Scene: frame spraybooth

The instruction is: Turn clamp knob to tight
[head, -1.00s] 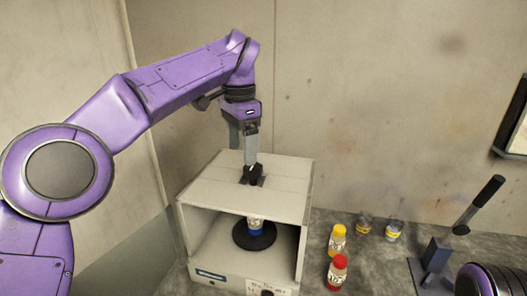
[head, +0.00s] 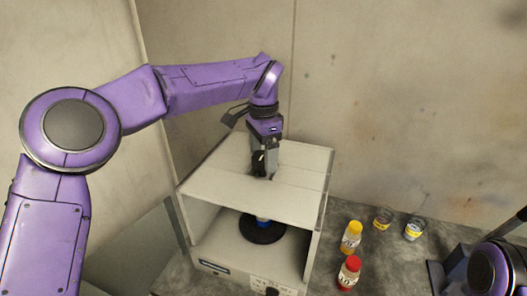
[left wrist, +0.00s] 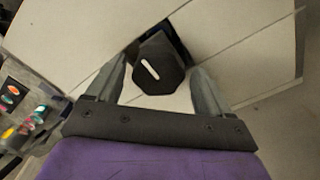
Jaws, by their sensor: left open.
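The clamp knob (left wrist: 158,68) is black with a white line on its face. It sits on the top of the white spray booth (head: 235,188), beside a dark opening. My left gripper (head: 262,172) is above the booth top, pointing down at the knob. In the left wrist view its two grey fingers (left wrist: 158,88) stand apart on either side of the knob, with gaps showing, so it is open. In the head view the knob is mostly hidden by the gripper. My right gripper is not visible.
A yellow bottle (head: 351,238), a red bottle (head: 349,272) and two small jars (head: 414,229) stand right of the booth. Concrete walls close off the back and left.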

